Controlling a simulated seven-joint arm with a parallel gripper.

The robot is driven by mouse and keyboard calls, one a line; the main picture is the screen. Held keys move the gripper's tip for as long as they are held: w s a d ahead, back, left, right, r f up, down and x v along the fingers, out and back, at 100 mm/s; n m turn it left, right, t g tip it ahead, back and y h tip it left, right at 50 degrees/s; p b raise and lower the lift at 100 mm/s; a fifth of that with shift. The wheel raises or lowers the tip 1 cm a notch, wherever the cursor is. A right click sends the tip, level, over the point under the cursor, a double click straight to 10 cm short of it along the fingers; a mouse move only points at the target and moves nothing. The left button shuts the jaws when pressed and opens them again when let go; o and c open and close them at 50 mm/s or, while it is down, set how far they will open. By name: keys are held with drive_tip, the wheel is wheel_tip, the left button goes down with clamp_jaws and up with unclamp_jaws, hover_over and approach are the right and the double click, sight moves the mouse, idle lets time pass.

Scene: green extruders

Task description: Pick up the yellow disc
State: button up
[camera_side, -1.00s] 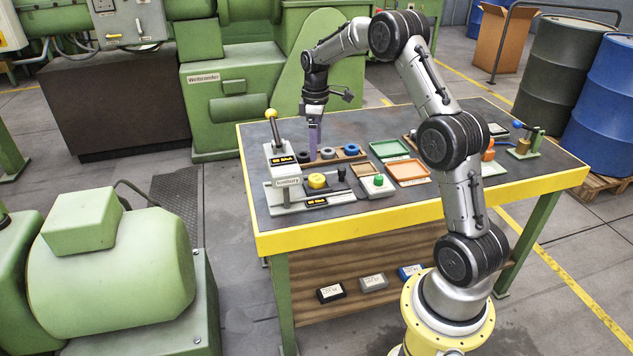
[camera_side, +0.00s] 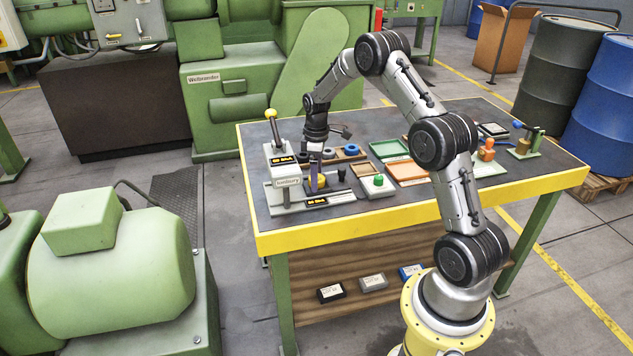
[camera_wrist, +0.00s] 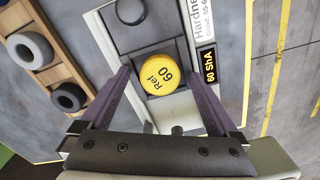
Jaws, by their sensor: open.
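The yellow disc (camera_wrist: 162,77), marked "Ref 60", sits on the grey bed of the hardness tester (camera_wrist: 205,25) in the wrist view. In the side view the yellow disc (camera_side: 322,181) is partly hidden behind my gripper. My gripper (camera_side: 315,187) is low over the tester with its purple fingers pointing down. In the wrist view my gripper (camera_wrist: 160,92) is open, with one finger on each side of the disc and gaps between. I cannot tell the exact height of the fingertips over the bed.
The tester's lever with a yellow knob (camera_side: 271,114) stands close on the left. A wooden rack (camera_wrist: 45,55) with dark and grey rings lies beside the tester. A green button box (camera_side: 378,183) and orange tray (camera_side: 408,171) lie to the right.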

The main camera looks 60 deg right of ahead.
clamp_jaws()
idle(0.4)
drive_tip(key=shift+r, duration=0.15)
